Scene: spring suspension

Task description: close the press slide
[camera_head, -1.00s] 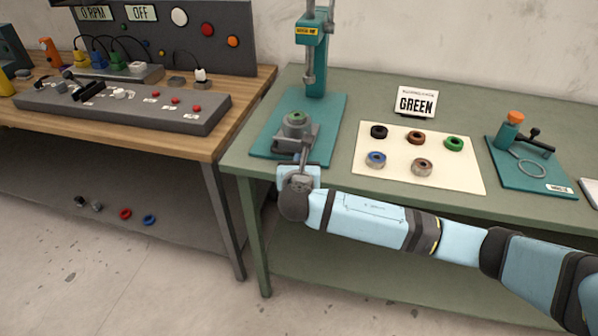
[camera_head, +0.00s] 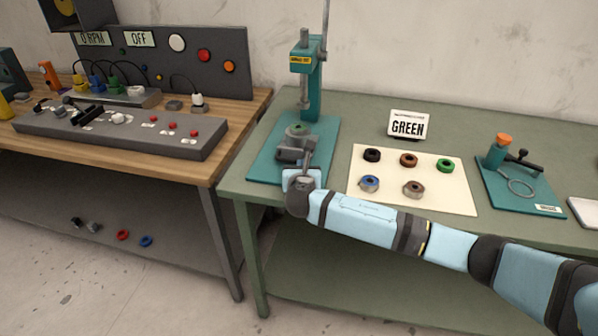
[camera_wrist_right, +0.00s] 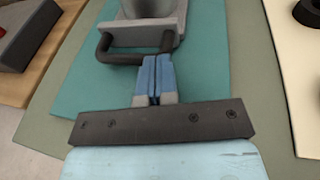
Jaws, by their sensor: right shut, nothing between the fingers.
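The teal press (camera_head: 309,85) stands at the left end of the green table. Its grey slide (camera_head: 290,152) sits low at the front of the teal base, with a ring-shaped piece with a green centre (camera_head: 298,130) on top. In the right wrist view the slide's dark U-shaped handle (camera_wrist_right: 104,48) faces me. My right gripper (camera_wrist_right: 155,62) is shut, its blue fingertips at the handle's near bar with nothing seen between them. In the head view my right gripper (camera_head: 307,165) is at the slide's front, partly hidden by the wrist. My left gripper is not in view.
A cream mat (camera_head: 425,200) with several coloured rings lies right of the press, behind it a GREEN sign (camera_head: 408,125). A teal fixture (camera_head: 505,165) stands farther right. A wooden bench (camera_head: 180,165) with a control panel is at the left. The green table's front edge is close below my arm.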

